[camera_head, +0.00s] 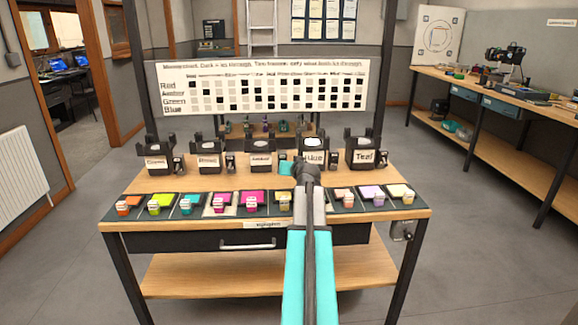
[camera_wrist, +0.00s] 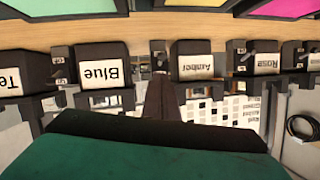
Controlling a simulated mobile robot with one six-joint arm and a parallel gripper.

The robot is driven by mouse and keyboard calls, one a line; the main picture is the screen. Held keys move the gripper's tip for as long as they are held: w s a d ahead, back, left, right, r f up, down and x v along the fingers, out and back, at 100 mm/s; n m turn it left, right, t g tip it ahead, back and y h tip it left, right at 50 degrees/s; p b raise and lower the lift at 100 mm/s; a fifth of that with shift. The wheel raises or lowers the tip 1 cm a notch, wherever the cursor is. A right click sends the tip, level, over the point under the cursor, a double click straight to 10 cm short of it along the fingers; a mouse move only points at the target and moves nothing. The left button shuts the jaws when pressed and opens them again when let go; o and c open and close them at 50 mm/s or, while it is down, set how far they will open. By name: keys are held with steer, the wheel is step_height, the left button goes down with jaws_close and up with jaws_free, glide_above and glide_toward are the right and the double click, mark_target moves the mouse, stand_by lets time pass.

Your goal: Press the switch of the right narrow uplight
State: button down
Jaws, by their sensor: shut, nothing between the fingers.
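Several dark lamp units stand in a row on the wooden bench, labelled Rose (camera_head: 208,160), Amber (camera_head: 261,159), Blue (camera_head: 316,157) and Teal (camera_head: 363,156); the leftmost label is unclear. Small dark switch-like boxes (camera_head: 231,161) stand beside the units. I cannot tell which unit is the right narrow uplight. My gripper (camera_head: 303,168) is shut and empty, just in front of Blue, partly covering its label. In the upside-down wrist view, its fingers (camera_wrist: 160,95) point between Blue (camera_wrist: 101,70) and Amber (camera_wrist: 196,66).
Coloured gel swatches on dark pads (camera_head: 221,203) line the bench's front edge. A white chart board (camera_head: 262,88) stands behind the units between dark posts. A drawer handle (camera_head: 247,245) is at the front. Another workbench (camera_head: 500,100) runs along the right wall. Floor is clear around the bench.

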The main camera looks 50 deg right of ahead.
steer(key=shift+s+a+r, duration=0.1)
steer(key=shift+s+a, duration=1.3)
steer(key=shift+s, duration=0.3)
steer(key=shift+s+a+r, duration=0.1)
steer(key=shift+s+a, duration=1.25)
steer(key=shift+s, duration=0.3)
steer(key=shift+r, duration=0.15)
